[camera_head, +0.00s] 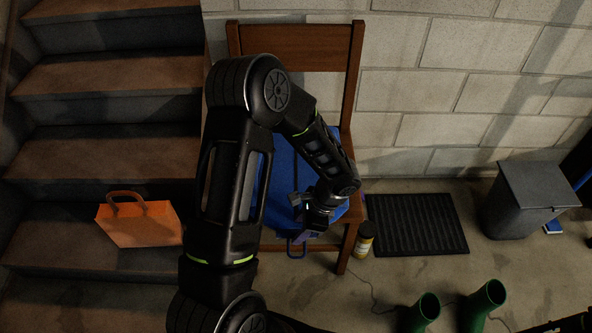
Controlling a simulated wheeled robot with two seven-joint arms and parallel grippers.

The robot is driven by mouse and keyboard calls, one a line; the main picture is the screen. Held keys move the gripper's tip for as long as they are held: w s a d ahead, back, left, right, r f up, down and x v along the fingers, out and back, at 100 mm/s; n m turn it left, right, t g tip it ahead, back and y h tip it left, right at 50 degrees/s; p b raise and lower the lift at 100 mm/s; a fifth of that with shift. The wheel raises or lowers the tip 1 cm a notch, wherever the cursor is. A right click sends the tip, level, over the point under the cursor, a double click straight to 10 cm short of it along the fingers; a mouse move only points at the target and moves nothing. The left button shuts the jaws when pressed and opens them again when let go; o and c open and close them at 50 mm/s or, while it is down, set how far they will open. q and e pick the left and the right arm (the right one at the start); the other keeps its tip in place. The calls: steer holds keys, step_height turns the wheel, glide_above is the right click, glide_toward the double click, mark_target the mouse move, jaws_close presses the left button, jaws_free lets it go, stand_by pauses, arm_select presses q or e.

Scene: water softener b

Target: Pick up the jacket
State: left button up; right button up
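A blue item (282,172), which looks like the jacket, lies on the seat of the wooden chair (297,48). My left arm covers much of it, so its full outline is hidden. My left gripper (308,226) points down at the front of the seat, over or against the blue item. Its fingers are dark and small, and I cannot tell whether they are open or hold any of it. My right gripper cannot be made out; only a dark arm part shows at the bottom right corner.
Stairs rise at the left, with an orange bag (140,222) on a low step. A yellow-labelled bottle (364,240) stands by the chair's front leg. A black mat (416,224), a grey bin (524,200) and green boots (483,303) are on the floor at right.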

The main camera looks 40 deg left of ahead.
arm_select(q)
steer(key=shift+c, duration=0.5)
jaws_close()
